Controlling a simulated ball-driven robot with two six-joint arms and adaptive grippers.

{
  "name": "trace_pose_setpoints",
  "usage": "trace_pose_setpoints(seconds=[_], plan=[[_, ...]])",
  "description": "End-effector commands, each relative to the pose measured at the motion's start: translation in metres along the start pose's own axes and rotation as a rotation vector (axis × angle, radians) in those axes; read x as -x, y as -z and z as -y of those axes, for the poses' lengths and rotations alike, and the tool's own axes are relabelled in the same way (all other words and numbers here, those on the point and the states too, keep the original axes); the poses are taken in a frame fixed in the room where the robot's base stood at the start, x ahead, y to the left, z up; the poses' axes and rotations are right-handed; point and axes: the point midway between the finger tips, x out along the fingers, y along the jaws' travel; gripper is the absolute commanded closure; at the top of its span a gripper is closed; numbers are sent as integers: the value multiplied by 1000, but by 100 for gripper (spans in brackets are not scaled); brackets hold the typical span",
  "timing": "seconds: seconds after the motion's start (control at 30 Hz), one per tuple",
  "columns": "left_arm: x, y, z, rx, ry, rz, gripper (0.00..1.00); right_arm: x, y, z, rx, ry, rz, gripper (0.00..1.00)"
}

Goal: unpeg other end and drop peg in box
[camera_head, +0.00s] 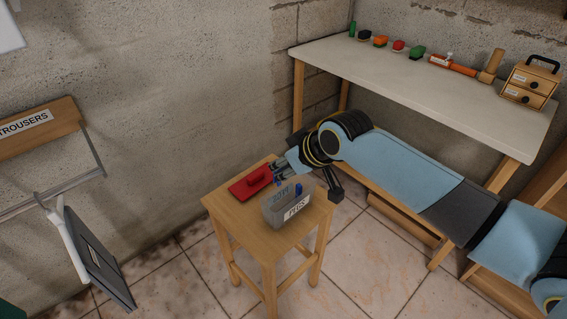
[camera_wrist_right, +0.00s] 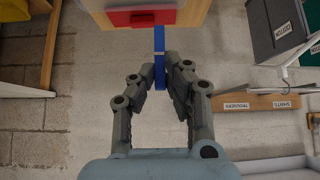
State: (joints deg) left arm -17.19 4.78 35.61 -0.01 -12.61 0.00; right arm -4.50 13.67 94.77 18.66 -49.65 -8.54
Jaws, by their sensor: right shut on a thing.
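My right gripper (camera_wrist_right: 160,82) is shut on a blue peg (camera_wrist_right: 159,42), which sticks out past its fingertips in the wrist view. In the head view the right gripper (camera_head: 283,172) is above the wooden stool (camera_head: 228,207), close behind the grey box (camera_head: 272,214) labelled PEGS. Whether a peg is on the garment cannot be told. My left gripper is not in view.
A flat red thing (camera_head: 250,183) lies on the stool beside the box. A wooden rail board (camera_head: 40,128) labelled TROUSERS is on the left wall. A white-topped table (camera_head: 400,84) with several small items and a drawer box (camera_head: 530,84) stands behind my right arm.

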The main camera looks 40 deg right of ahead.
Motion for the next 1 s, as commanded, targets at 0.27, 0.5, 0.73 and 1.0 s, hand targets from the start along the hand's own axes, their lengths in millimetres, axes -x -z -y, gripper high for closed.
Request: trace_pose_setpoints(seconds=[0.27,0.5,0.73,1.0], plan=[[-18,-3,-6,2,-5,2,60,-22,-19,0,0,0,2,100],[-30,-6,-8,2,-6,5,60,-38,-33,0,0,0,3,100],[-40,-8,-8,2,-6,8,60,-53,-45,1,0,0,3,100],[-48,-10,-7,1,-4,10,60,-63,-54,1,0,0,2,100]])
